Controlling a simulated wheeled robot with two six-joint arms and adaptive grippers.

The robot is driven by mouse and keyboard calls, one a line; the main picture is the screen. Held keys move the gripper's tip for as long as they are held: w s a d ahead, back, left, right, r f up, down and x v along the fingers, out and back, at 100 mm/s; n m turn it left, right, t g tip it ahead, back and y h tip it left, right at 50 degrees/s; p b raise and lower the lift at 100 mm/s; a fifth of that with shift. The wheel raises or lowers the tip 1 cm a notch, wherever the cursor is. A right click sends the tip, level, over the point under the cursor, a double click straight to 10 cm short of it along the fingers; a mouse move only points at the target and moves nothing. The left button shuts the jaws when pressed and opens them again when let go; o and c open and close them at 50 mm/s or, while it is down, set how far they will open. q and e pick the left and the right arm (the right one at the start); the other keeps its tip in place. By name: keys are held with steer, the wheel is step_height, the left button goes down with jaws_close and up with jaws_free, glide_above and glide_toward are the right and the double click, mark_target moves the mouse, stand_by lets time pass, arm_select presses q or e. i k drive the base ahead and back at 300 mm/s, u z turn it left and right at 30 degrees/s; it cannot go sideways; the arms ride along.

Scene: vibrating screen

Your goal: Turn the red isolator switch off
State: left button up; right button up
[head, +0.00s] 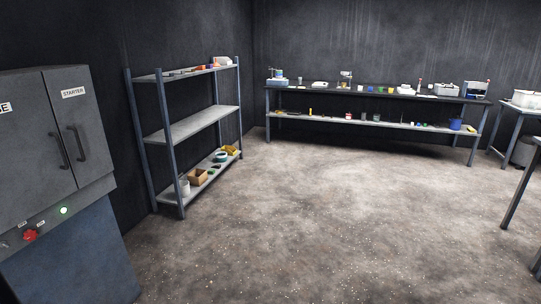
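The red isolator switch (30,235) is a small red knob on the sloped front panel of the grey control cabinet (90,125) at the left edge of the head view. Small white labels sit on the panel above it, too small to read. To its right a round lamp (64,210) glows green-white. The knob's exact setting is too small to tell. Neither of my grippers is in view.
A metal shelf rack (190,127) with boxes and tools stands against the wall right of the cabinet. A long workbench (300,87) with many items lines the back wall. Other tables stand at the right edge. The concrete floor (310,220) in the middle is clear.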

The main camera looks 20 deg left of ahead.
mark_target(29, 235)
steer(key=u, duration=0.4)
steer(key=i, duration=1.5)
steer(key=u, duration=1.4)
steer(key=i, duration=1.3)
steer(key=u, duration=0.6)
